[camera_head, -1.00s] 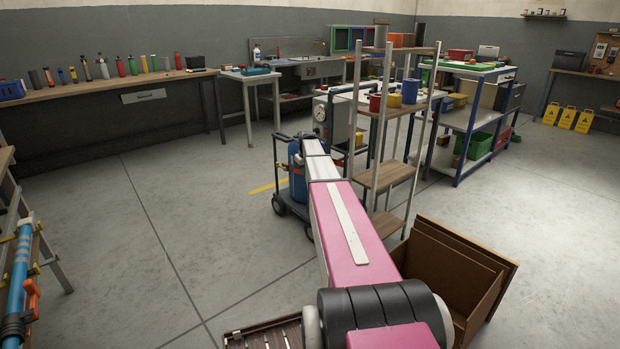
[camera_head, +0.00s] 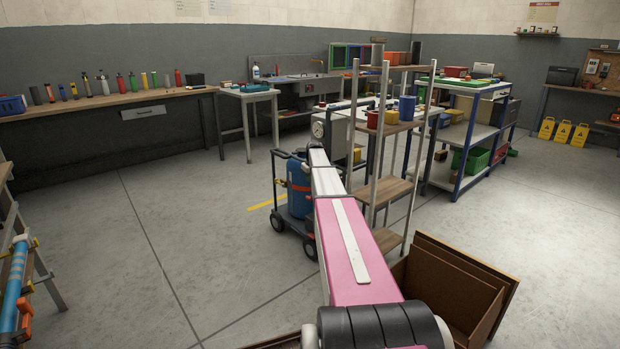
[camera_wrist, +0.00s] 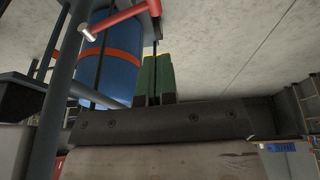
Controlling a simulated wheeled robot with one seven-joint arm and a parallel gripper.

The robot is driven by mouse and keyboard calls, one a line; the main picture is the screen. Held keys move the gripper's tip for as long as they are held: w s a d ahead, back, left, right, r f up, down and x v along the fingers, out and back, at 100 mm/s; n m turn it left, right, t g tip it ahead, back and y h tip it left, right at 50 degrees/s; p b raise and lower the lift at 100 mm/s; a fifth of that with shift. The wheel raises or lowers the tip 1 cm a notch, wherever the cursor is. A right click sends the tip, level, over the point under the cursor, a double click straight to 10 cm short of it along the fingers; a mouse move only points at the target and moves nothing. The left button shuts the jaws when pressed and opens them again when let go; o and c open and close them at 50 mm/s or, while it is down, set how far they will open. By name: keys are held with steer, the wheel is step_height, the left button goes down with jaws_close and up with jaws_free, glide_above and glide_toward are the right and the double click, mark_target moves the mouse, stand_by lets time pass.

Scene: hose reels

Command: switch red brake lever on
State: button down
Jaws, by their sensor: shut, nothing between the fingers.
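A red lever (camera_wrist: 122,17) with a pale tip shows at the top of the wrist view, beside a blue cylinder (camera_wrist: 113,72) with an orange strap. The same blue cylinder (camera_head: 299,190) stands on a dark wheeled cart in the head view, partly behind my pink and white arm. My gripper (camera_wrist: 157,58) has green fingers pressed together with nothing between them. In the wrist view its tips lie below and right of the lever, apart from it in the picture; the depth gap is hard to judge. In the head view the gripper and lever cannot be made out.
A wooden-shelved rack (camera_head: 384,190) stands right of the arm. An open brown box (camera_head: 455,284) lies on the floor near the arm's base. A dark upright post (camera_wrist: 58,110) fills the wrist view's left. Open floor (camera_head: 130,250) lies to the left.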

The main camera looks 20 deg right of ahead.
mark_target(308, 197)
steer(key=x, duration=0.8)
steer(key=shift+s+d+f, duration=0.15)
steer(key=shift+d+f, duration=0.1)
steer(key=shift+f, duration=0.8)
steer(key=shift+f, duration=0.15)
